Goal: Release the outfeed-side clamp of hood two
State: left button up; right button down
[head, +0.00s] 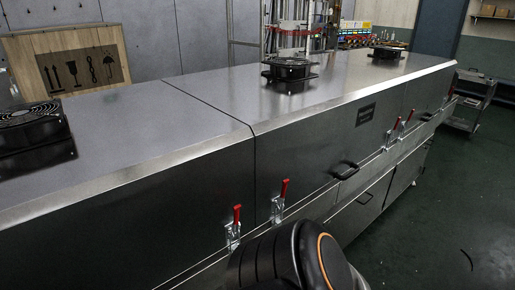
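The dryer is a long row of steel hoods with seams between them. The middle hood (310,150) carries a dark label plate (366,114) too small to read. Along its lower edge are a red-handled toggle clamp (284,188) near its left end and another red-handled clamp (397,127) near its right end. Both red handles stand roughly upright. The frame does not show which end is the outfeed. A dark rounded link of my arm covers the bottom centre, below the near clamps. Neither gripper is in view.
The neighbouring hoods carry similar clamps close by, one on the left (236,216) and one on the right (409,118). A black handle (347,171) juts from the middle hood's front. Fans (289,72) stand on top. The green floor (440,215) at right is mostly clear; a cart (470,100) stands beyond.

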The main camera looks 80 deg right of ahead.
aim_at(235, 226)
jog(key=z, duration=2.35)
